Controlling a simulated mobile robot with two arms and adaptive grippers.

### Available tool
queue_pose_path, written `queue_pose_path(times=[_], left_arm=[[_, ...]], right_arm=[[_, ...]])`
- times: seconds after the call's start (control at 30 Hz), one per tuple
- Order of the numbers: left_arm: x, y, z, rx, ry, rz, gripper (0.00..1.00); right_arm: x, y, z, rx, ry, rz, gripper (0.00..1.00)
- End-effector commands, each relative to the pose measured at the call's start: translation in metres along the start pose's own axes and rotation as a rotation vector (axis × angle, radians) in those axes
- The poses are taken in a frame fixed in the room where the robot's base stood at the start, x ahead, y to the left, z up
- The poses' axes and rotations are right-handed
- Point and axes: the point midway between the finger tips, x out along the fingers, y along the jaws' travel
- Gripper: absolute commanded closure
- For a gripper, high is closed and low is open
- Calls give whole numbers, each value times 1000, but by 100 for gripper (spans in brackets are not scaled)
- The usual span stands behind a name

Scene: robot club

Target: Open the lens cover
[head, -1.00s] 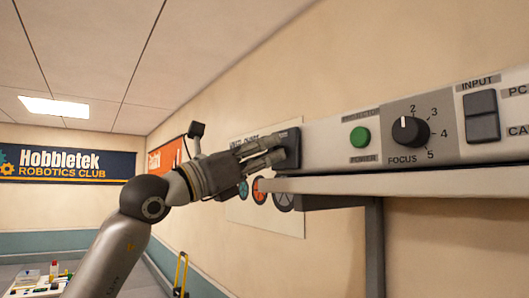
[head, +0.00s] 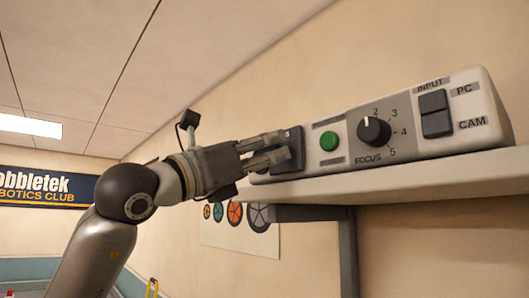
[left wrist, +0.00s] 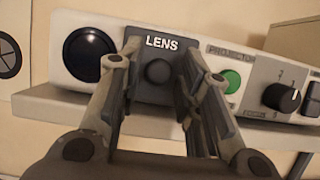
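The lens cover (left wrist: 158,70) is a dark grey plate marked LENS with a round knob (left wrist: 158,72), on the projector's front (left wrist: 212,72). In the left wrist view it stands to the right of the round dark lens (left wrist: 89,55), which is uncovered. The cover also shows in the head view (head: 296,143), partly behind my fingers. My left gripper (left wrist: 158,62) has its fingers apart, one on each side of the knob, with small gaps showing. In the head view my left gripper (head: 280,150) reaches the cover from the left. My right gripper is not in view.
Right of the cover are a green power button (head: 329,141), a focus knob (head: 374,131) and an input switch (head: 436,113). The projector sits on a wall shelf (head: 400,180) with a bracket below. A poster (head: 240,238) hangs beneath.

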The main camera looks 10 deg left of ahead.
Motion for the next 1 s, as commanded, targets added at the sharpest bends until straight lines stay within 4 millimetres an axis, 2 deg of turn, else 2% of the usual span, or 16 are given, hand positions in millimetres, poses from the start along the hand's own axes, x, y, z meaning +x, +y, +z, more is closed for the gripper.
queue_pose_path(times=[0.33,0.47,0.57,0.8,1.0], left_arm=[[0,0,0,1,1,0,57],[-8,1,0,1,0,2,57],[-22,1,-1,3,0,2,57],[-73,1,-1,4,1,3,57],[-106,1,-1,2,1,2,57]], right_arm=[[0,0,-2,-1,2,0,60],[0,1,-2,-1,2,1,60],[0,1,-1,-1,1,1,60],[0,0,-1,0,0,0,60],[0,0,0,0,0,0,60]])
